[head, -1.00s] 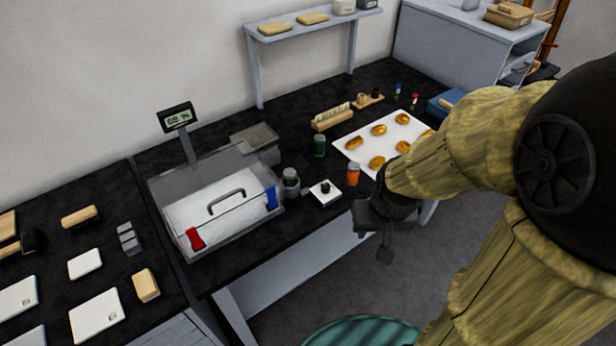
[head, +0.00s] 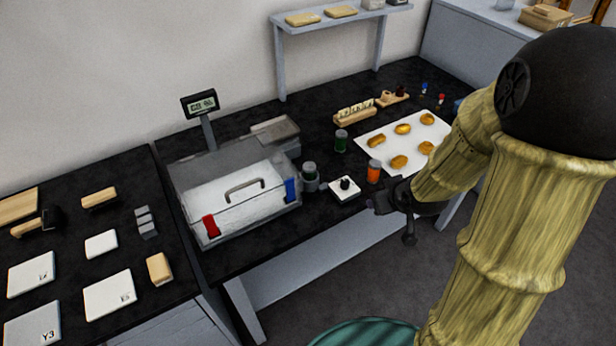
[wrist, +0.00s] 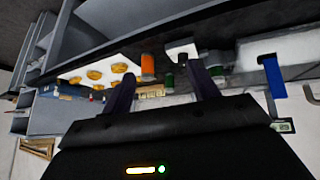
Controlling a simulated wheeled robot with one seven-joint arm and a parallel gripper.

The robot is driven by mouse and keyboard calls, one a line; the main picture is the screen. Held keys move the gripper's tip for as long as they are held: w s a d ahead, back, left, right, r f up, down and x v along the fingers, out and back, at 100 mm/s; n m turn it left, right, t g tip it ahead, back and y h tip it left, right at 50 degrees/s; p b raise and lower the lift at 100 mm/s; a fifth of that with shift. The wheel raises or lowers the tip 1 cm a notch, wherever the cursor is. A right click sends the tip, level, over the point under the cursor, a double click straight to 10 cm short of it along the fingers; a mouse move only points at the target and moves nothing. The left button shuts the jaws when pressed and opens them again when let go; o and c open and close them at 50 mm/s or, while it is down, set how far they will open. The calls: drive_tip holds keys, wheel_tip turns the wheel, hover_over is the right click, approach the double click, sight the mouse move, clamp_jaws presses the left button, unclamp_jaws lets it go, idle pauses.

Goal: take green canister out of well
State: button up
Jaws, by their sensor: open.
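A dark canister with a grey lid (head: 310,170) stands in a grey round holder, seemingly the well, at the right side of the clear-walled box. Its body looks dark green, but much of it is hidden. A second green canister (head: 341,141) stands on the black bench farther back, and it also shows in the wrist view (wrist: 168,82). My gripper (head: 374,204) is open and empty at the bench's front edge, right of the holder and apart from both canisters. In the wrist view its two fingers (wrist: 162,76) are spread.
An orange canister (head: 374,172) and a white pad with a black knob (head: 345,188) stand close to my gripper. The box (head: 240,196) has a handle and red and blue latches. A white sheet (head: 388,145) with golden pieces lies behind. Open floor lies in front.

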sight(313, 173)
drive_tip(key=w+a+f+n+t+y+b, duration=0.1)
drive_tip(key=w+a+f+n+t+y, duration=0.1)
drive_tip(key=a+y, duration=0.5)
drive_tip(key=shift+w+a+n+t+y, duration=0.45)
drive_tip(key=shift+w+n, duration=0.45)
drive_tip(key=shift+n, duration=0.3)
drive_tip(key=shift+w, duration=0.1)
drive_tip(key=p+x, duration=0.1)
drive_tip(key=x, duration=1.1)
drive_tip(key=shift+a+p, duration=0.1)
drive_tip(key=shift+p, duration=0.2)
